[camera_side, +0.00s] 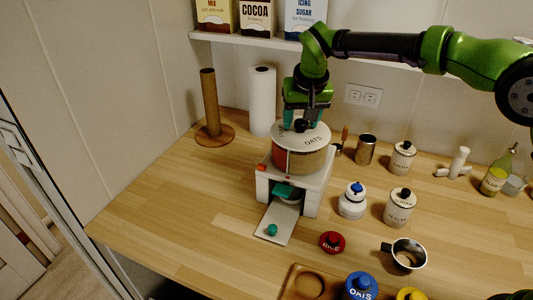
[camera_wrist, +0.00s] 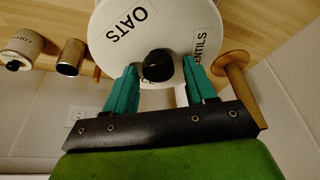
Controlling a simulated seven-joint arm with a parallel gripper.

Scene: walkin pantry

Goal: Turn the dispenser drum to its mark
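The dispenser drum (camera_side: 300,158) is round, with a white lid and red and tan sections, on a white stand (camera_side: 312,193). Its lid (camera_wrist: 185,22) reads OATS and LENTILS; another label is mostly hidden behind a finger. A black knob (camera_wrist: 158,65) rises from the lid's middle. My gripper (camera_wrist: 161,66) is open, its teal fingers on either side of the knob with gaps showing. In the side view my gripper (camera_side: 302,119) points down over the lid. Small red marks (camera_side: 262,167) show on the stand's front edge; which is the drum's mark I cannot tell.
A paper roll (camera_side: 262,100) and wooden holder (camera_side: 210,110) stand behind left. The left counter is clear.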

